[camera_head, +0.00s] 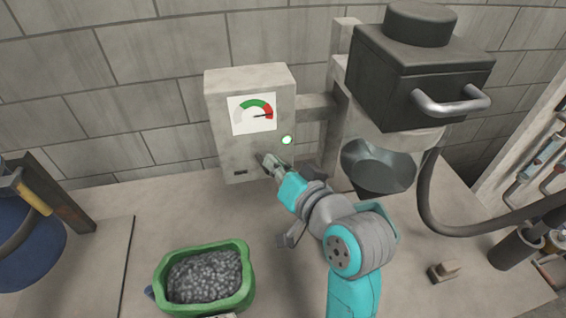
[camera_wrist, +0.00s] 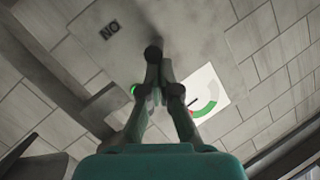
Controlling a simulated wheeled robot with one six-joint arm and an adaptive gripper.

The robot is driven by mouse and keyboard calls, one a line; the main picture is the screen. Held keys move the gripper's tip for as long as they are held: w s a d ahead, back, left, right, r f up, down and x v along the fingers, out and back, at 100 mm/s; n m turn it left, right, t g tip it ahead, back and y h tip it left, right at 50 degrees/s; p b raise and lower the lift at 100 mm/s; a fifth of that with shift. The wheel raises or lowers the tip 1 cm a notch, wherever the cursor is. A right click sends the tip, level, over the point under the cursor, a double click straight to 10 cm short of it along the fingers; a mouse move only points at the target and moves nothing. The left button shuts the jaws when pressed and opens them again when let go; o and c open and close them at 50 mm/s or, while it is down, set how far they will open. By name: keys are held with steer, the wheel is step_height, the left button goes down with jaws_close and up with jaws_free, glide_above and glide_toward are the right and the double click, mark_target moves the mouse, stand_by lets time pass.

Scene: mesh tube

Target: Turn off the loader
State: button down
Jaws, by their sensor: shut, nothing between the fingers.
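The loader's control box (camera_head: 216,125) is a pale grey panel on the back wall side. Its gauge (camera_head: 240,122) has a green-to-red arc, and the needle points to the red part. A small green lamp (camera_head: 287,140) is lit; it also shows in the wrist view (camera_wrist: 133,90). My gripper (camera_head: 268,160) is shut and empty, close to the lower front of the box. In the wrist view a dark round knob (camera_wrist: 153,52) shows just beyond my fingertips (camera_wrist: 153,76); I cannot tell whether they touch. A label (camera_wrist: 110,31) is on the panel.
A dark hopper (camera_head: 405,80) with a grey handle stands to the right, with a thick hose (camera_head: 428,205) curving from it. A green tub (camera_head: 205,304) of grey pellets is at front left. A small block (camera_head: 443,271) lies at right. A blue barrel (camera_head: 30,250) is at far left.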

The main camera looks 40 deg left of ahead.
steer(key=shift+s+a+m+t+h, duration=0.3)
steer(key=shift+s+m+t, duration=0.2)
steer(key=shift+s+t, duration=0.1)
steer(key=shift+s+a+m+t+h, duration=0.2)
steer(key=shift+s+a+m+t, duration=0.05)
steer(key=shift+s+m+t, duration=0.3)
steer(key=shift+s, duration=0.1)
